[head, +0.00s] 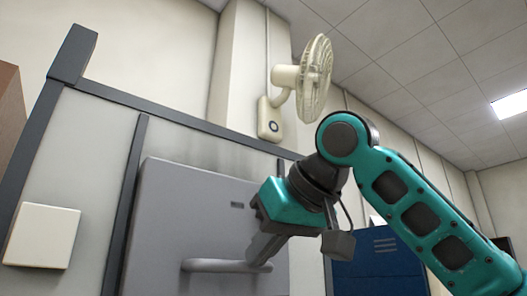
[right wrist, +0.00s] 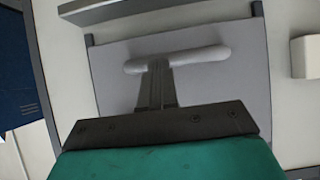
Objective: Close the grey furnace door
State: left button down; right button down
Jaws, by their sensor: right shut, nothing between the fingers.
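The grey furnace door (head: 185,225) is a flat grey panel with a small dark slot, in the lower middle of the head view. Its pale bar handle (head: 212,266) runs across near the bottom edge of the picture. The door (right wrist: 232,85) and handle (right wrist: 195,55) also show in the right wrist view. My right gripper (head: 257,261) is shut and empty, its fingertips at the handle. In the right wrist view the gripper (right wrist: 157,68) reaches the bar; I cannot tell whether it touches. Whether the door stands ajar is not clear. My left gripper is out of view.
A dark grey frame (head: 190,120) surrounds the door area. A white box (head: 42,235) sits on the panel at left. A wall fan (head: 314,78) hangs above. A blue cabinet (head: 375,265) stands behind my right arm.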

aim_at(263, 271)
notch_tip(263, 271, down, 3)
jog(key=shift+w+d+b, duration=0.1)
jog(key=shift+w+b, duration=0.05)
jog(key=shift+b, duration=0.35)
jog(key=shift+f, duration=0.1)
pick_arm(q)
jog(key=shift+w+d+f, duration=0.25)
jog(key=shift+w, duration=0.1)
